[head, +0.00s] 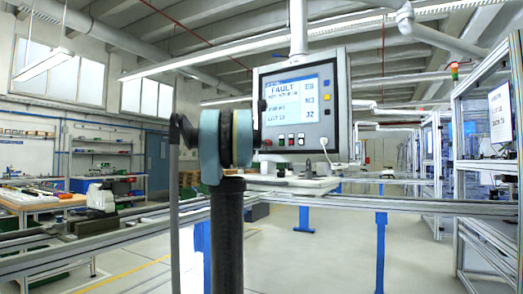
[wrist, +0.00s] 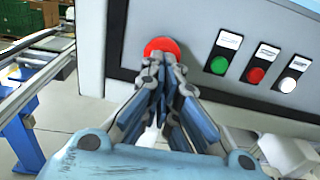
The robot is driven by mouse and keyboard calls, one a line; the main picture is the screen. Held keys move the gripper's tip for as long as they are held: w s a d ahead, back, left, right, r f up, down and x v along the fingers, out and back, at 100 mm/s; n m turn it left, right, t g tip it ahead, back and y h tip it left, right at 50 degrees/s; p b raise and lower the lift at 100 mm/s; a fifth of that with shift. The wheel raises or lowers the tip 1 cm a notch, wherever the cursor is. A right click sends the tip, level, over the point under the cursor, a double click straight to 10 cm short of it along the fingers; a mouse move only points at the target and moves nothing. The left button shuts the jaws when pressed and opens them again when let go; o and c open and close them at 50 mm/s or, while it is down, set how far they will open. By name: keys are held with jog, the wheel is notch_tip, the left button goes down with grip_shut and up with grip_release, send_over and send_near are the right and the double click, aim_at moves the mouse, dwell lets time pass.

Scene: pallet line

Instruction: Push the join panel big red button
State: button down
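The big red button (wrist: 162,46) is round and sits on the light-grey lower face of the join panel (wrist: 110,40), at top centre in the wrist view. My gripper (wrist: 160,66) is shut and empty, its fingertips together at the button's lower edge and covering part of it. I cannot tell whether they touch it. In the head view the panel (head: 340,110) hangs from a post and its screen (head: 290,92) reads FAULT.
To the right of the big button are a small green button (wrist: 219,65), a small red button (wrist: 256,75) and a white button (wrist: 288,85), each labelled. A conveyor rail (head: 420,207) runs below the panel. A workbench (head: 40,202) stands at left.

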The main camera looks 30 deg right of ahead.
jog(key=v, duration=1.4)
jog(key=shift+w, duration=0.2)
jog(key=shift+f, duration=0.15)
